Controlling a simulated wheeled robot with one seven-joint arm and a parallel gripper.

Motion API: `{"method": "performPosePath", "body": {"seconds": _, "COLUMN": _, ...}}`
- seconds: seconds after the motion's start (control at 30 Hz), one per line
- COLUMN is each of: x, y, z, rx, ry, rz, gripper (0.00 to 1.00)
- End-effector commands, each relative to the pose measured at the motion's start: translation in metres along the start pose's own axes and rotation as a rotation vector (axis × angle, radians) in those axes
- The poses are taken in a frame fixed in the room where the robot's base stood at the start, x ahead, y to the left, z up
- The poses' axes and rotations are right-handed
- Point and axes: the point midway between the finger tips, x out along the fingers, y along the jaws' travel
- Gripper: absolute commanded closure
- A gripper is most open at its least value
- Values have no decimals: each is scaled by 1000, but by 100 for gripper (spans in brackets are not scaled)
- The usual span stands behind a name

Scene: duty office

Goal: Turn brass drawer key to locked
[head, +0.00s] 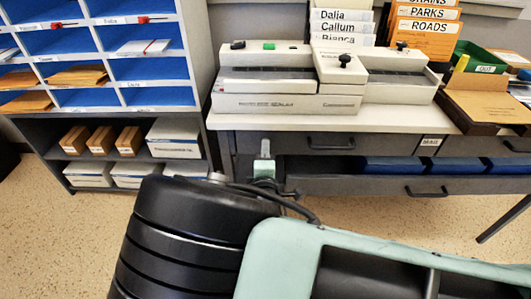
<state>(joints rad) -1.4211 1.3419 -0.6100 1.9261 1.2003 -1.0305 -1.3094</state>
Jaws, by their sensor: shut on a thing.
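My gripper (264,152) is small in the head view, a pale green tip at the grey desk front, just below the worktop edge and left of the upper drawer's black handle. It is shut at the left end of the upper drawer (370,143). The brass drawer key is not visible; the gripper covers the spot where it closes. I cannot see which way the key is turned.
A lower drawer (390,184) stands open with blue contents. A cream sealing machine (285,80) sits on the worktop. A pigeonhole rack (110,60) with boxes below stands at left. A document tray (490,105) is at right.

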Motion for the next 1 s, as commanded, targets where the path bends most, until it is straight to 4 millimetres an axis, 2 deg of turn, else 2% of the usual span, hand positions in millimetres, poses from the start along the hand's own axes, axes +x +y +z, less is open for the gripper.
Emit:
{"method": "performPosePath", "body": {"seconds": 0.43, "x": 0, "y": 0, "z": -1, "rx": -12, "ry": 2, "rz": -1, "gripper": 96}}
{"method": "performPosePath", "body": {"seconds": 0.47, "x": 0, "y": 0, "z": -1, "rx": -12, "ry": 2, "rz": -1, "gripper": 70}}
{"method": "performPosePath", "body": {"seconds": 0.53, "x": 0, "y": 0, "z": 0, "rx": -12, "ry": 2, "rz": -1, "gripper": 51}}
{"method": "performPosePath", "body": {"seconds": 0.83, "x": -1, "y": 0, "z": 0, "rx": -11, "ry": 1, "rz": -1, "gripper": 51}}
{"method": "performPosePath", "body": {"seconds": 1.0, "x": -16, "y": 0, "z": -1, "rx": -10, "ry": 2, "rz": -1, "gripper": 51}}
